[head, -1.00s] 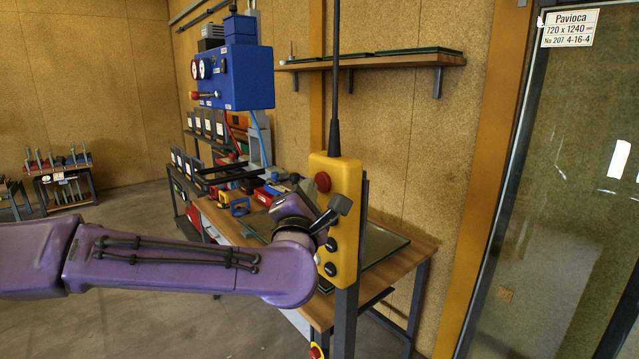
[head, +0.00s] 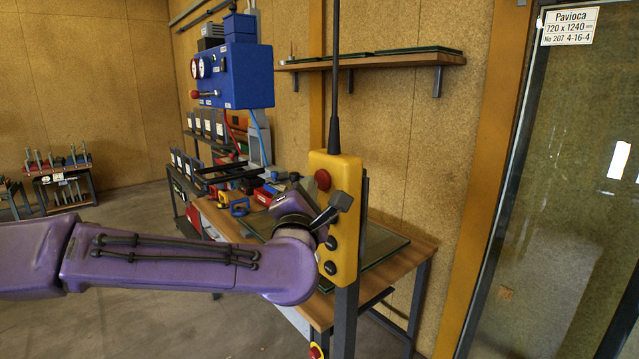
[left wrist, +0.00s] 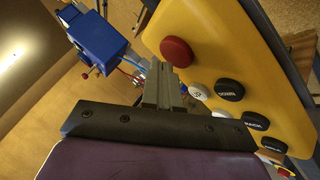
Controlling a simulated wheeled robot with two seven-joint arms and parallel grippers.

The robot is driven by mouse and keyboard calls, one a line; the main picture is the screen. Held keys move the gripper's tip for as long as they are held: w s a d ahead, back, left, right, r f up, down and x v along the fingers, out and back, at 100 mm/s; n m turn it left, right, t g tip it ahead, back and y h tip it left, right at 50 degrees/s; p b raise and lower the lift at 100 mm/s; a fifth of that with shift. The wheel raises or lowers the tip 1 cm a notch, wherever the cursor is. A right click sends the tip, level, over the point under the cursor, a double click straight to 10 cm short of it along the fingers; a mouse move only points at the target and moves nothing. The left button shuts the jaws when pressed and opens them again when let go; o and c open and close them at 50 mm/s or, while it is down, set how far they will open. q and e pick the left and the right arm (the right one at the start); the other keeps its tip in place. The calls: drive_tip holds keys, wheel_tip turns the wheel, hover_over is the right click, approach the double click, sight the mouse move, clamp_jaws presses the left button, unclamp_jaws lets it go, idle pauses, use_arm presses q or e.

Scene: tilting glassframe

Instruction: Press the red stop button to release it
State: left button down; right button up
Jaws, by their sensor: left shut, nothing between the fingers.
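The red stop button (head: 322,181) is a round mushroom head on the upper front of a yellow control box (head: 348,175). In the left wrist view the red button (left wrist: 176,51) stands clear above the fingertips, fully visible. My left gripper (head: 341,201) is shut and empty in front of the box, a little below and right of the red button in the head view. Its fingers (left wrist: 161,82) point towards the box near the red button; a gap shows between them, and I see no contact. My right gripper is not in view.
Black buttons (head: 331,243) sit lower on the box, one marked DOWN (left wrist: 229,89), with a white button (left wrist: 198,91) beside it. A workbench (head: 405,259) stands behind; a glass frame (head: 560,200) is at right.

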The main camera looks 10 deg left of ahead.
use_arm(q)
drive_tip(key=shift+a, duration=0.1)
drive_tip(key=s+a+b, duration=0.1)
drive_tip(key=s+a, duration=0.2)
drive_tip(key=s, duration=0.1)
drive_tip(key=shift+s+a, duration=0.3)
drive_tip(key=shift+s, duration=0.1)
